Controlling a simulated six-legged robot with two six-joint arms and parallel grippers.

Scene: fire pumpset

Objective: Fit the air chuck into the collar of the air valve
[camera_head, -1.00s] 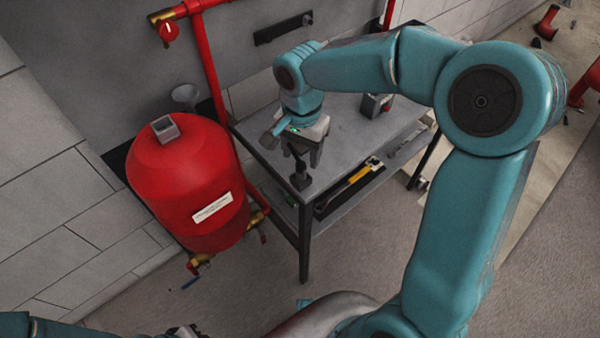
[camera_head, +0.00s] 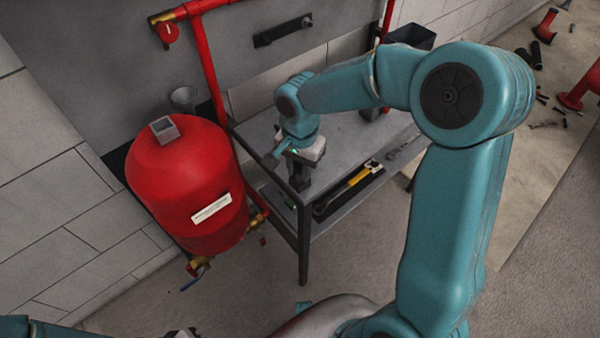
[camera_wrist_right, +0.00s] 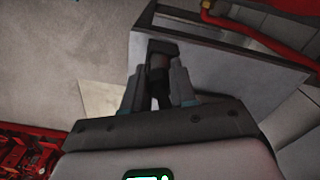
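My right gripper (camera_head: 302,163) is low over the front left corner of the grey table (camera_head: 352,145), pointing down. A small black fitting (camera_head: 299,182), perhaps the air chuck, stands at that corner under the gripper. In the right wrist view the fitting (camera_wrist_right: 161,60) is between the two fingers of my right gripper (camera_wrist_right: 158,88), which stand apart on either side of it. Contact with the fitting cannot be made out. My left gripper (camera_head: 183,332) barely shows at the bottom edge. I cannot identify the air valve or its collar.
The lower shelf has a tray with a yellow-handled tool (camera_head: 360,175). A dark bin (camera_head: 411,36) stands behind the table.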

